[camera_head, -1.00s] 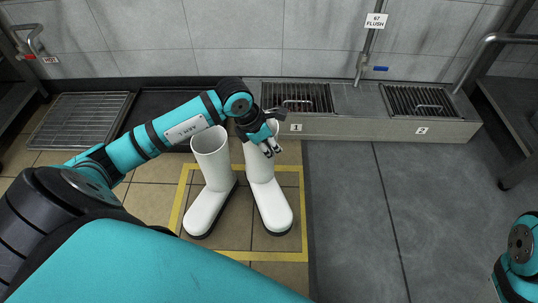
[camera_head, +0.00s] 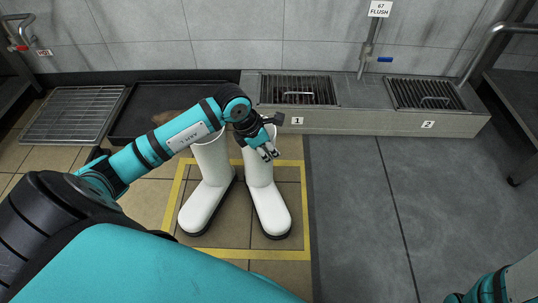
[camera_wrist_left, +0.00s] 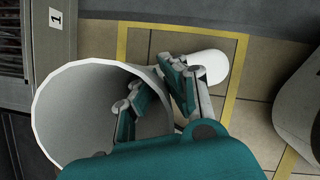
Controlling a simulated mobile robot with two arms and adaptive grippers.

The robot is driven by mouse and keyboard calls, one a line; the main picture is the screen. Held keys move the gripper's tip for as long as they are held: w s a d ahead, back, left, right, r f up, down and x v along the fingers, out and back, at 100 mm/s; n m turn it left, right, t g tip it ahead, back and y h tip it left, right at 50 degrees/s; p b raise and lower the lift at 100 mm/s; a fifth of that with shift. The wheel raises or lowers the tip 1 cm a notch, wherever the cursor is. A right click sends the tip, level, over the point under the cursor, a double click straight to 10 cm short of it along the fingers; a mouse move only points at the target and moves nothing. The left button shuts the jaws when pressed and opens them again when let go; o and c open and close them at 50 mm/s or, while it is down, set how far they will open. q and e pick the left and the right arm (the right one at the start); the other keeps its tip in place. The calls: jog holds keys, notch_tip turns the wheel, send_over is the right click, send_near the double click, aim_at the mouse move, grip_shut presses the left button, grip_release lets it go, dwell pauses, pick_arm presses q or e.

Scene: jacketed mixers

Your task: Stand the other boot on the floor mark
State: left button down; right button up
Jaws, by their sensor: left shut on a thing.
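Two white boots with dark soles show side by side within the yellow floor mark (camera_head: 249,254) in the head view. The left boot (camera_head: 206,202) is upright, its toe towards me. My left gripper (camera_head: 267,154) is shut on the upper shaft of the right boot (camera_head: 268,207), one finger inside and one outside the wall. That boot looks upright; whether its sole fully touches the floor I cannot tell. My right gripper is out of view.
Behind the boots are a low grey bench with grates (camera_head: 371,119), labelled 1 and 2, and a dark tray (camera_head: 140,112). A metal grid (camera_head: 72,115) lies at left. The grey floor (camera_head: 345,210) right of the mark is clear.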

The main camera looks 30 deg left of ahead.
pick_arm(q)
jog(key=shift+r, duration=0.1)
jog(key=c, duration=1.5)
grip_release()
